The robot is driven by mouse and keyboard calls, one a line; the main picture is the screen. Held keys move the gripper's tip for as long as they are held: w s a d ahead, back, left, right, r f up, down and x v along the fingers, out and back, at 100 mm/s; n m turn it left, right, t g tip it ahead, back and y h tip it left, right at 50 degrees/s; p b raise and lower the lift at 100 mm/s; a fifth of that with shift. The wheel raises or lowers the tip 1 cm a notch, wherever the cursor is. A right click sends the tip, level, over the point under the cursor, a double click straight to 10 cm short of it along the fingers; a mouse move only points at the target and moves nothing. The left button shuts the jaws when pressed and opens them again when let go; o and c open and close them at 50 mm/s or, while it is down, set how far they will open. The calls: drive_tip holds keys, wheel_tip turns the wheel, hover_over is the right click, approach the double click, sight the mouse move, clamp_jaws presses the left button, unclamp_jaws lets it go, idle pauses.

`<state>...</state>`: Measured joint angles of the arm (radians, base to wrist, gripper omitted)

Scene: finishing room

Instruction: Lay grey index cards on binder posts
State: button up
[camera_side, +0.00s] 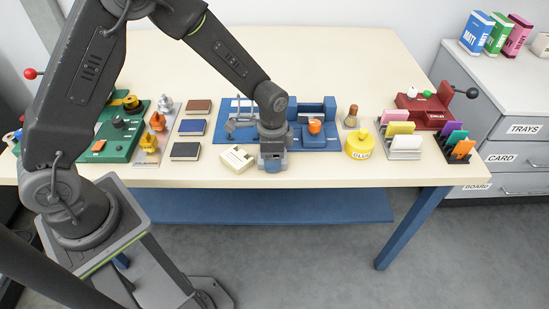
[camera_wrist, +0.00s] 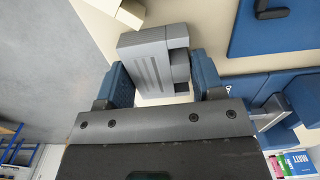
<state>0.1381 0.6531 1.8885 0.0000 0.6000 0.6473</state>
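My gripper (camera_side: 272,166) is low over the front edge of the table, right of a cream block (camera_side: 237,158). In the wrist view its blue fingers (camera_wrist: 162,80) are apart. A ridged grey piece (camera_wrist: 152,62) shows between and beyond them, slightly askew; I cannot tell whether they touch it. Thin metal posts (camera_side: 240,106) stand on the blue board (camera_side: 222,133) behind and left of my gripper. At the right, a pale grey rack (camera_side: 405,154) holds upright pale cards and a yellow one (camera_side: 401,128). I cannot make out which cards are the grey index cards.
A blue stepped station (camera_side: 322,141) with an orange piece stands right of my gripper. Further right are a yellow glue pot (camera_side: 359,146), a dark card rack (camera_side: 459,158) and a red device (camera_side: 425,110). Small books (camera_side: 185,151) and a green board (camera_side: 113,149) lie left.

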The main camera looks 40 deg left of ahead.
drive_tip(key=c, duration=0.4)
drive_tip(key=shift+r, duration=3.8)
drive_tip(key=shift+c, duration=0.2)
hover_over(244, 131)
drive_tip(key=shift+d, duration=0.1)
drive_tip(key=shift+f, duration=2.9)
